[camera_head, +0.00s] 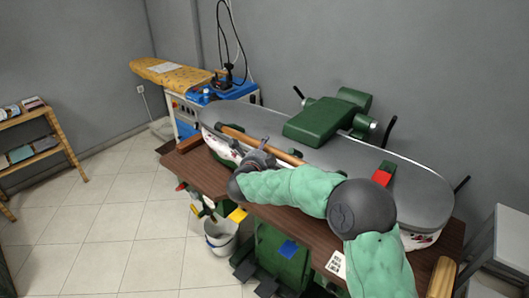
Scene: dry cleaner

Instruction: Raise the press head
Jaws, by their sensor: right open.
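The press head (400,182) is a long grey oval slab with a green mount (328,118) on top. It lies level and low over a pale, floral-patterned padded bed (418,241), with little visible gap. A wooden handle bar (233,133) runs along its front side. My right gripper (264,150) is open at the bar's middle; its fingers are small here, and I cannot tell whether they touch the bar. My green-sleeved right arm covers part of the head's front edge and the table. My left gripper is not in view.
The press stands on a brown table (203,175) with a green base (275,255) below. A white bucket (221,238) stands on the floor in front. An ironing board (165,72) is at the back left, a wooden shelf (52,125) at far left. The tiled floor between is clear.

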